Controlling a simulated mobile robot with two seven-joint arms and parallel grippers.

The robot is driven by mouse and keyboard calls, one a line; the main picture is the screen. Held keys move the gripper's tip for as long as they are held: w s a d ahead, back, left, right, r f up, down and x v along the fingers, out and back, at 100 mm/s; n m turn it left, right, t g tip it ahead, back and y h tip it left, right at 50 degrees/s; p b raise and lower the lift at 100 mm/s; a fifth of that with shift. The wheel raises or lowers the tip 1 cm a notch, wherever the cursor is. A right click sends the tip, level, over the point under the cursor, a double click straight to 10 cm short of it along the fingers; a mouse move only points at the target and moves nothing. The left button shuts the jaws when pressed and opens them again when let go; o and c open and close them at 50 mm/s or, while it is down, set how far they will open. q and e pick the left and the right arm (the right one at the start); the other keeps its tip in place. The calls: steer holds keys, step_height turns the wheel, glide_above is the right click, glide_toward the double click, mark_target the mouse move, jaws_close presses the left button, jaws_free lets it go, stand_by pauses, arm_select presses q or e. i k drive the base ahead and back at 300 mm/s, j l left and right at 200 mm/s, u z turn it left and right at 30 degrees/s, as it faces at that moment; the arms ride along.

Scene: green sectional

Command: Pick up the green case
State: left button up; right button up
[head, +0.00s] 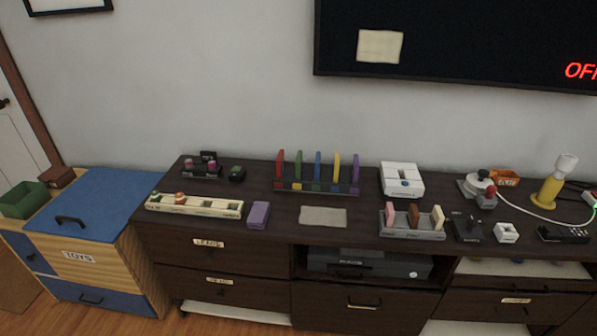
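A thin green case (298,166) stands upright in a grey rack (327,190) near the back of the dark dresser. It is second from the left, between a red case (280,165) and a blue case (317,168). A yellow case (336,170) and a purple case (355,172) stand further right in the same rack. The cases' lower ends are hidden by the rack's front, which has coloured marks. Neither of my grippers is in view.
On the dresser (272,262), a purple box (258,215) and a beige mat (323,216) lie in front of the rack. A long cream tray (215,208) is left, a white device (401,180) right. A green bin (23,200) sits far left. A dark screen (450,45) hangs above.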

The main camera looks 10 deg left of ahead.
mark_target(298, 160)
steer(key=i+j+z, duration=0.1)
steer(key=z, duration=0.3)
steer(key=j+z, duration=0.2)
steer(key=z, duration=0.2)
steer(key=i+j+z, duration=0.2)
steer(key=j, duration=0.25)
steer(key=j+z, duration=0.15)
steer(key=j, duration=0.75)
steer(key=i+j+z, duration=0.1)
steer(key=j, duration=0.35)
